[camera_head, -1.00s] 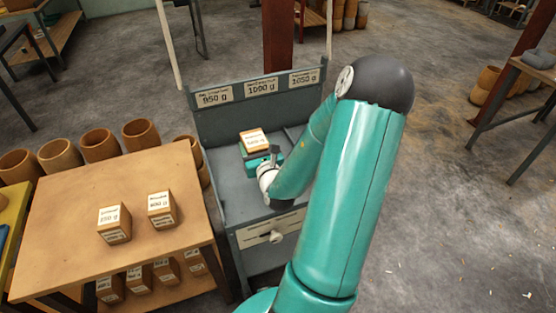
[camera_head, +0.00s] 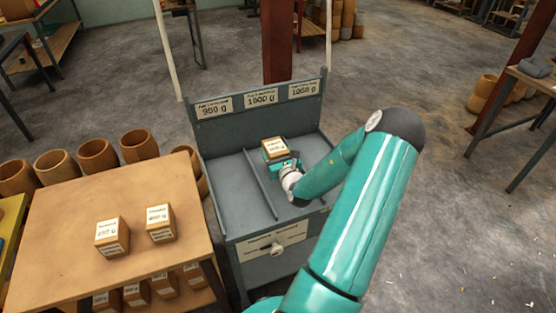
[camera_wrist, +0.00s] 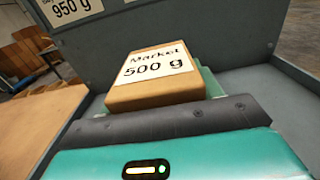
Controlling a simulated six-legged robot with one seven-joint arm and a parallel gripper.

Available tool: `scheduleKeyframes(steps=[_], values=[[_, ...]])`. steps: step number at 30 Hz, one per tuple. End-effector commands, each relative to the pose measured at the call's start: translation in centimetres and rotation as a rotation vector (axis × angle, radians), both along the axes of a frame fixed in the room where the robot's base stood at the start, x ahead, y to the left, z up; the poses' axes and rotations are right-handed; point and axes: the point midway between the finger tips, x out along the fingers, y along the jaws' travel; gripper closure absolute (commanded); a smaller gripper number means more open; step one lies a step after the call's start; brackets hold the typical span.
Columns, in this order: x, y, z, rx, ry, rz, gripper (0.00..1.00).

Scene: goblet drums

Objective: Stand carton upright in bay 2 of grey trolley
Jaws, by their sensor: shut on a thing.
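My gripper (camera_head: 281,158) is shut on a tan carton (camera_head: 274,147) with a white label. In the wrist view the carton (camera_wrist: 150,92) reads "Market 500 g" and sits just beyond the dark gripper bar; its lower part is hidden. The grey trolley (camera_head: 236,190) has a back panel with three labels, 950 g, 1000 g and 1050 g. A divider (camera_head: 258,182) runs along its deck, left of the carton. The carton is over the middle-to-right part of the deck, below the 1000 g label. I cannot tell whether it touches the deck.
A wooden table (camera_head: 65,235) stands left of the trolley, with two cartons on top, one of them here (camera_head: 112,237), and several on a shelf below. Several goblet drums (camera_head: 97,157) stand behind it. The left bay of the trolley is empty.

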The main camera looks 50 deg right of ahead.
Motion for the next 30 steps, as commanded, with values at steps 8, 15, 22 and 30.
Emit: scheduleKeyframes(steps=[8,15,22,30], values=[[0.3,-1.8,-2.1,-0.001,-0.002,-0.001,0.76],[0.4,-2.0,-4.9,-0.001,-0.002,0.0,0.76],[0.4,-1.9,-5.2,-0.002,-0.002,0.001,0.76],[0.3,-1.9,-5.6,-0.001,0.001,0.0,0.23]])
